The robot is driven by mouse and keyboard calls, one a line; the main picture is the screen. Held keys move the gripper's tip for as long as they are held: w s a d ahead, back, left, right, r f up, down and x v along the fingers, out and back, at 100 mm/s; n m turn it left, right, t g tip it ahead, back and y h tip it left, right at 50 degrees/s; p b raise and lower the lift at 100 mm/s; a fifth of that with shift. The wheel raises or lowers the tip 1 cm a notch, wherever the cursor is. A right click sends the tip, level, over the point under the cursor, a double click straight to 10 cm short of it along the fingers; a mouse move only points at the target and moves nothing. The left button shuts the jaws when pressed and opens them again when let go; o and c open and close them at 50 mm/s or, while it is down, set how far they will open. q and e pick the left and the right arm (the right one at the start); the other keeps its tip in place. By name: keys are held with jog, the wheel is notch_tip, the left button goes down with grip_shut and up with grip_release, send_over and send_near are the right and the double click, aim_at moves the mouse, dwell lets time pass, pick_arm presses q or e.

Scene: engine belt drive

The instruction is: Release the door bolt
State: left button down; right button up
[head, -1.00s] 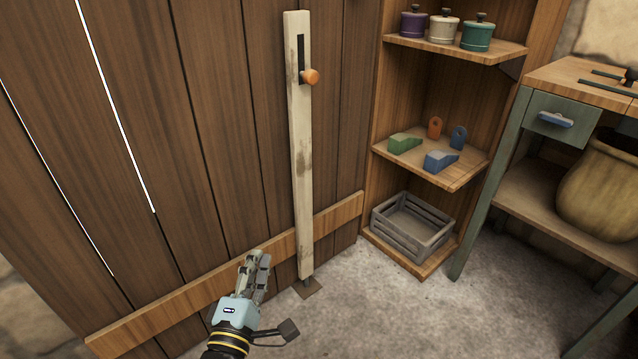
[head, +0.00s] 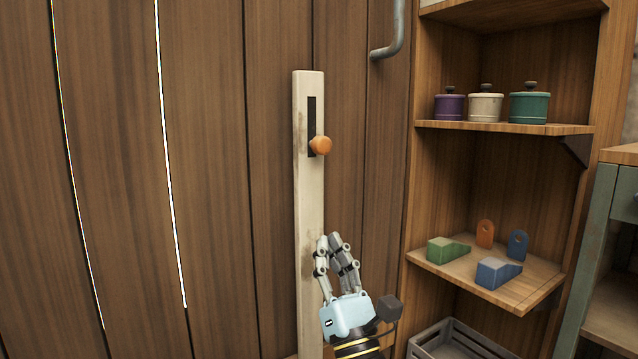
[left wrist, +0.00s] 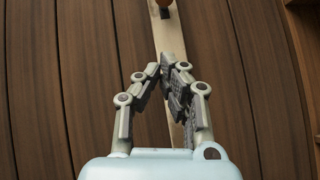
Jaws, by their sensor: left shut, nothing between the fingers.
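The door bolt is a pale upright wooden bar (head: 309,200) on the brown plank door (head: 220,180). A dark slot (head: 312,112) runs down its upper part, and an orange knob (head: 320,146) sticks out at the lower part of the slot. My left gripper (head: 329,240) is shut and empty, in front of the bar and below the knob, pointing up. It shows large in the left wrist view (left wrist: 160,68). My right gripper is not in view.
A corner shelf on the right holds lidded pots (head: 486,106) and green (head: 447,249) and blue (head: 497,271) wedges. A grey crate (head: 455,338) is below. The door left of the bar is clear.

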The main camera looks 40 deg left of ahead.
aim_at(317, 142)
pick_arm(q)
jog(key=shift+a, duration=0.1)
jog(key=x, duration=1)
jog(key=shift+w+r, duration=0.1)
jog(key=shift+r, duration=0.15)
jog(key=shift+w+d+r, duration=0.1)
jog(key=shift+r, duration=0.45)
jog(key=shift+w+d+r, duration=0.1)
jog(key=shift+d+r, duration=0.05)
jog(key=shift+r, duration=1.05)
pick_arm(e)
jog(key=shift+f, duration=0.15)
pick_arm(q)
jog(key=shift+r, duration=0.3)
notch_tip(317, 142, up, 4)
jog(key=shift+f+p, duration=0.2)
jog(key=shift+p, duration=0.85)
notch_tip(317, 142, up, 2)
jog(key=shift+r+p, duration=0.25)
jog(key=shift+p, duration=0.35)
jog(key=shift+w, duration=0.1)
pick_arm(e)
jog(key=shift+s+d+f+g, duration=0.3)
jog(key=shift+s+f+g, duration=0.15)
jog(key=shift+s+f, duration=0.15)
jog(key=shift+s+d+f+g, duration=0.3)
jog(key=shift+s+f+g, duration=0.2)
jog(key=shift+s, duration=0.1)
